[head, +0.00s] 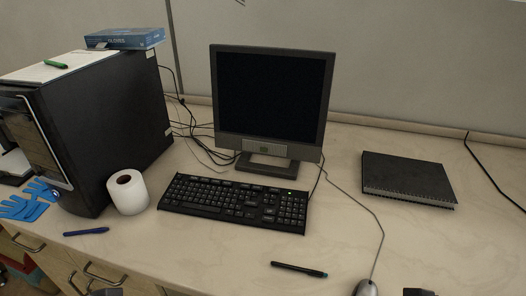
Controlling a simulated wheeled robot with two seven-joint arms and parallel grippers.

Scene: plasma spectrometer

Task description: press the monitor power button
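The monitor (272,95) stands upright on the bench behind the keyboard, with a dark screen and a black frame. A grey panel (265,146) runs along the middle of its lower frame. The power button is too small to make out. Dark tips at the bottom edge look like my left gripper (105,292) and my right gripper (420,292). Both are mostly cut off, far in front of the monitor and apart from it. I cannot see whether either is open or holds anything.
The black keyboard (235,202) lies in front of the monitor. A paper roll (127,191) and a large black box (105,125) stand left. A notebook (407,180) lies right; a pen (298,269) and mouse (366,288) lie in front. Cables run behind. Bench between keyboard and notebook is mostly clear.

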